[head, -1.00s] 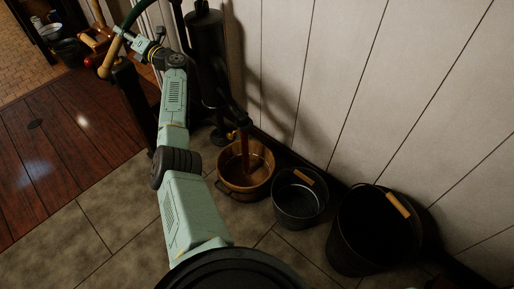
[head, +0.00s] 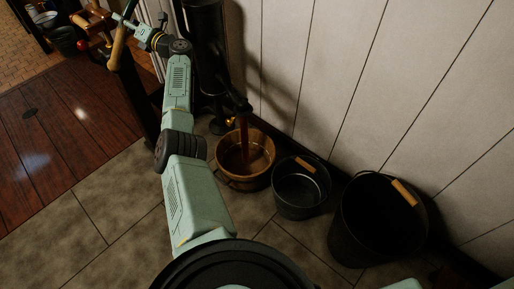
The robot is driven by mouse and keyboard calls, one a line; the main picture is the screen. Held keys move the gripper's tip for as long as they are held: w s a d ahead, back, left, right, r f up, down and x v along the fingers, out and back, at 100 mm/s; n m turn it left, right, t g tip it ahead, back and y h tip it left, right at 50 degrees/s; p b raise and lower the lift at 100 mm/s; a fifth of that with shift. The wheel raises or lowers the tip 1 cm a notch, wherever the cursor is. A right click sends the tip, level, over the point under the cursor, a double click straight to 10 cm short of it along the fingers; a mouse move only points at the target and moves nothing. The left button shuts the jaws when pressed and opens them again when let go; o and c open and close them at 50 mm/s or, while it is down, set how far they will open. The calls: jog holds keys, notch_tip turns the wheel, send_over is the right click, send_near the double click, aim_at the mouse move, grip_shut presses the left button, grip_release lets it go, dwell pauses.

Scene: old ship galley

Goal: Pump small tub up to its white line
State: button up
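A brown tub (head: 264,179) with a dark bail stands on the floor under the spout of a black hand pump (head: 202,35). A red-brown stream (head: 243,140) runs from the spout into it, and brownish liquid lies inside. I cannot make out a white line in it. The pump's tan lever handle (head: 118,46) stands up at the upper left. My gripper (head: 129,22) is at the upper part of this handle and appears shut around it; the fingers are small and partly hidden.
A smaller black bucket (head: 297,206) and a larger black bucket (head: 343,235), both with wooden grips, stand to the right along the white plank wall (head: 400,90). Tiled floor (head: 120,205) is clear at left. Pots (head: 62,40) stand at the far upper left.

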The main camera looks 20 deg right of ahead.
jog(key=shift+s+r, duration=0.1)
jog(key=p+v, duration=1.1)
jog(key=p, duration=0.2)
jog(key=shift+p, duration=0.3)
jog(key=shift+a, duration=0.1)
jog(key=shift+b+x, duration=5.3)
jog(key=shift+b, duration=1.2)
jog(key=shift+p, duration=0.45)
